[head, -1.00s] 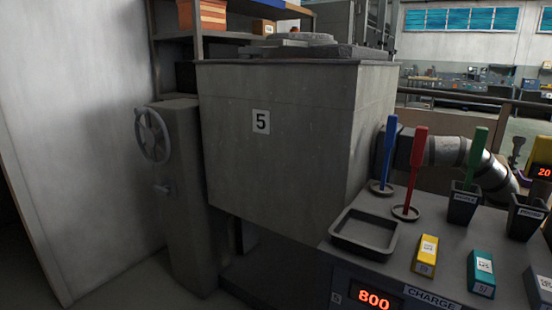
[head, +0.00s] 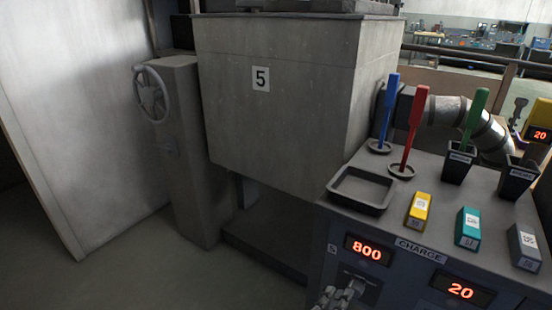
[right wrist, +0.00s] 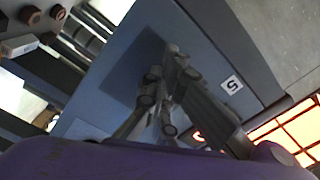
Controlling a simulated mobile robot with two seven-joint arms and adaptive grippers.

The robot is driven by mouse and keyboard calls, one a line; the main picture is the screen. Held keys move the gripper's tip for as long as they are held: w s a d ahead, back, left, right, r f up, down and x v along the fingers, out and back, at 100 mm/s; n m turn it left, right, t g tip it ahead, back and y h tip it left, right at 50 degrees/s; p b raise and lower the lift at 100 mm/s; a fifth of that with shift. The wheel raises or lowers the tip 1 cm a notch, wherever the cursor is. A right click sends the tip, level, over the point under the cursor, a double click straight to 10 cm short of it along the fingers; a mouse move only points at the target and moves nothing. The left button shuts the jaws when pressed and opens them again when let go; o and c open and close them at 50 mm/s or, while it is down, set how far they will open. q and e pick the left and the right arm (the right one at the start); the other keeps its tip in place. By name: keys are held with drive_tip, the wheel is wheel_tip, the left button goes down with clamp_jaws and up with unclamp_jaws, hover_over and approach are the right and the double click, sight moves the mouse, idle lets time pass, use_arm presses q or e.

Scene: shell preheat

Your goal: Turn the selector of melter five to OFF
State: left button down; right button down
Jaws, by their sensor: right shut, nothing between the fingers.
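Melter five (head: 285,100) is the large grey box with a "5" plate, at the centre of the head view. Its control panel stands at the lower right with a red 800 display (head: 367,250). Under that display is a dark selector plate (head: 368,283) with small pale markings. My right gripper (head: 338,296) is at the bottom edge in front of this plate, and the selector knob cannot be made out behind it. In the right wrist view the gripper (right wrist: 160,105) is shut and empty, close to the blue-grey panel, near a small "5" label (right wrist: 232,84). My left gripper is not in view.
An empty tray (head: 362,190), a blue tool (head: 389,105), a red tool (head: 413,130) and yellow (head: 417,212), teal (head: 467,229) and grey blocks (head: 524,246) stand on the panel top. A handwheel post (head: 180,150) stands left. The floor at the lower left is clear.

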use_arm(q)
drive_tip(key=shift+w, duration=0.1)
use_arm(e)
drive_tip(key=shift+d+f, duration=0.15)
drive_tip(key=shift+d, duration=0.35)
drive_tip(key=shift+w+a+f, duration=0.1)
drive_tip(key=shift+a+f, duration=0.05)
drive_tip(key=shift+a, duration=0.15)
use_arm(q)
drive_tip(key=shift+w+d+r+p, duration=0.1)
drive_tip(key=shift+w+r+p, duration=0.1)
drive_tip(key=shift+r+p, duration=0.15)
use_arm(e)
drive_tip(key=shift+v, duration=2.9)
drive_tip(key=shift+w+a+f, duration=0.1)
drive_tip(key=shift+a, duration=0.15)
